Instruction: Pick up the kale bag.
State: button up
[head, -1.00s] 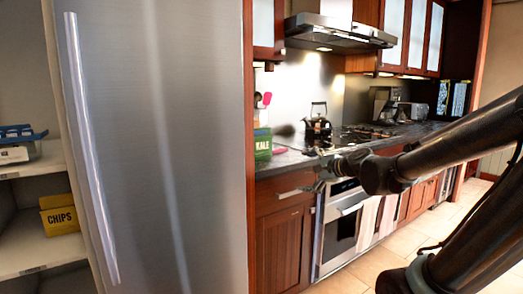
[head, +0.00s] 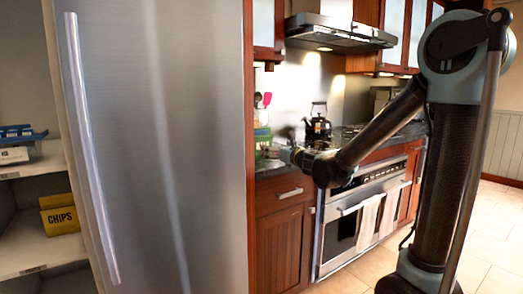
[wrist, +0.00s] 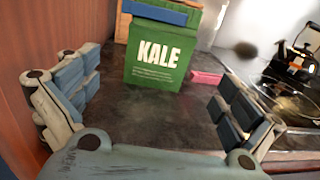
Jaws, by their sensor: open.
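The kale bag (wrist: 165,50) is a green package with white KALE lettering and a blue top band. It stands upright on the dark counter (wrist: 150,115), at the top middle of the wrist view. In the head view the kale bag (head: 262,136) shows only in part, beside the fridge edge and behind my gripper (head: 277,155). In the wrist view my gripper (wrist: 157,85) is open, with one finger to each side and the bag ahead between them. Nothing is held. Bare counter shows between the gripper's palm and the bag.
The tall steel fridge (head: 160,150) stands left of the counter. A wooden panel (wrist: 35,85) is close to my left finger. A pink item (wrist: 206,78) lies right of the bag. A black kettle (head: 318,121) stands on the stove (head: 345,135), farther right.

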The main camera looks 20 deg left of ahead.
aim_at(263, 143)
jog(key=x, duration=0.8)
jog(key=shift+w+a, duration=0.2)
jog(key=shift+f+x, duration=0.2)
jog(key=shift+x, duration=1.1)
jog(key=shift+f+x, duration=0.2)
jog(key=shift+x, duration=1.1)
jog(key=shift+w+d, duration=0.1)
jog(key=c, duration=1.1)
